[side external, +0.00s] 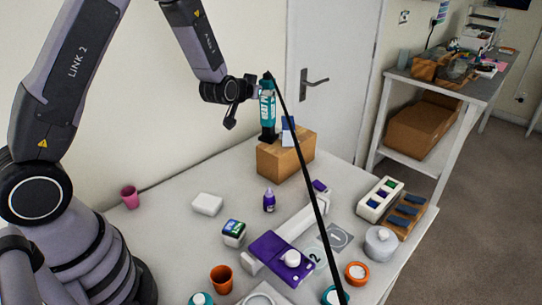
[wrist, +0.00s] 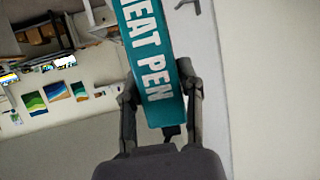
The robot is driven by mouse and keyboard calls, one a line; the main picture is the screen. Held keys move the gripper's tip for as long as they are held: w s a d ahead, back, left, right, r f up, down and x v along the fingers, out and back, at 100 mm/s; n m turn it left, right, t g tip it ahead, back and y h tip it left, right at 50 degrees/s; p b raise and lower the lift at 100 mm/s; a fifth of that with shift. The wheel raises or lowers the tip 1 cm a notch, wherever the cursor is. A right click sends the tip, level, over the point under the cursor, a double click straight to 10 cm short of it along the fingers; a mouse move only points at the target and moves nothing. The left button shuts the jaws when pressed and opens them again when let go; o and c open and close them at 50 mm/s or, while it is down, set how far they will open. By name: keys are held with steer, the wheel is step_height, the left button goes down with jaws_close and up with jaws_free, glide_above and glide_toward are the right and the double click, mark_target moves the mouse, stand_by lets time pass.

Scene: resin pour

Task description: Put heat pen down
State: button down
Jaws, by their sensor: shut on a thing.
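The heat pen (side external: 267,112) is teal with white lettering and dark ends. It is upright over the cardboard box (side external: 279,163), near its left back edge. I cannot tell whether its dark lower end touches the box or a holder on it. My gripper (side external: 258,91) is shut on the upper part of the pen, coming from the left. In the wrist view the pen (wrist: 155,65) lies between my two fingers, its "HEAT PEN" lettering showing. A black cable (side external: 302,155) runs from the pen's top down to the lower right.
A small blue item (side external: 288,131) stands on the box, right of the pen. A purple bottle (side external: 269,200), a white block (side external: 207,204), an orange cup (side external: 222,278) and a purple-topped device (side external: 280,258) stand on the table. Free tabletop lies left of the box.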

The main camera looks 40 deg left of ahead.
steer(key=s+a+n+y, duration=0.2)
steer(key=s+a, duration=0.2)
steer(key=a, duration=1.2)
step_height(320, 180, down, 15)
steer(key=shift+d+g, duration=0.3)
steer(key=shift+g, duration=0.1)
steer(key=shift+f, duration=0.1)
steer(key=shift+f, duration=0.1)
steer(key=c, duration=0.7)
jaws_free()
